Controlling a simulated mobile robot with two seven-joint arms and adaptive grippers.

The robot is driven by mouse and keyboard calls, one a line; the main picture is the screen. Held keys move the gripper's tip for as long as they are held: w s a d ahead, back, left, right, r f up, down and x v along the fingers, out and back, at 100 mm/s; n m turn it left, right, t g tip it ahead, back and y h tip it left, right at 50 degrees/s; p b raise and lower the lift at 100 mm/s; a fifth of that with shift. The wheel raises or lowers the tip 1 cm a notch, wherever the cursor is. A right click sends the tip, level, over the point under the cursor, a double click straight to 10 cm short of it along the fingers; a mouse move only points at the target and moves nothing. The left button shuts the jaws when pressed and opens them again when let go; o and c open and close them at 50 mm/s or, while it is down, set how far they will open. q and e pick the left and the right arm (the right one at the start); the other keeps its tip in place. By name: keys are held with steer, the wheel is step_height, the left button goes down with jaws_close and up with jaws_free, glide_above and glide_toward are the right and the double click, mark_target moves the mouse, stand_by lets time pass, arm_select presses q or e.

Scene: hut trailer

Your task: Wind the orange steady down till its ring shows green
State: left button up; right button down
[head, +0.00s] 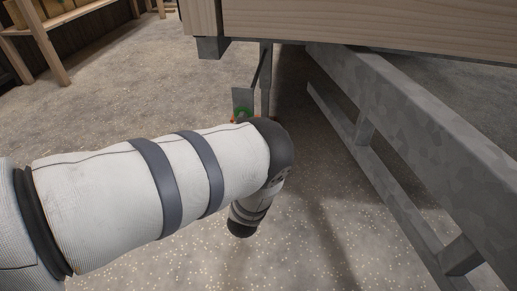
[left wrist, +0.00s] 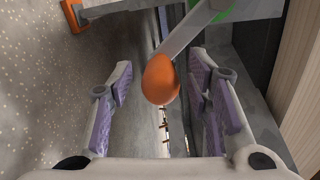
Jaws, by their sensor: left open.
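In the left wrist view an orange egg-shaped knob (left wrist: 160,80) sits on the end of a grey crank arm (left wrist: 192,30). My left gripper (left wrist: 158,68) is open, with its purple-padded fingers on either side of the knob. The left pad is clearly apart from it; the right pad is close, and I cannot tell whether it touches. A green patch (left wrist: 226,12) shows at the top, partly cut off. In the head view the green patch (head: 242,113) and small orange bits show beside a grey bracket (head: 243,98), just above my left arm, which hides the rest and the gripper.
A wooden-sided trailer body (head: 350,18) overhangs at the top, with a grey metal frame rail (head: 420,120) running down the right. A wooden shelf (head: 50,30) stands at the far left. The speckled floor (head: 120,100) is open on the left. An orange piece (left wrist: 72,14) lies low at the wrist view's upper left.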

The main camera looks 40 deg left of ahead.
arm_select(q)
steer(key=v, duration=1.1)
steer(key=shift+s, duration=0.25)
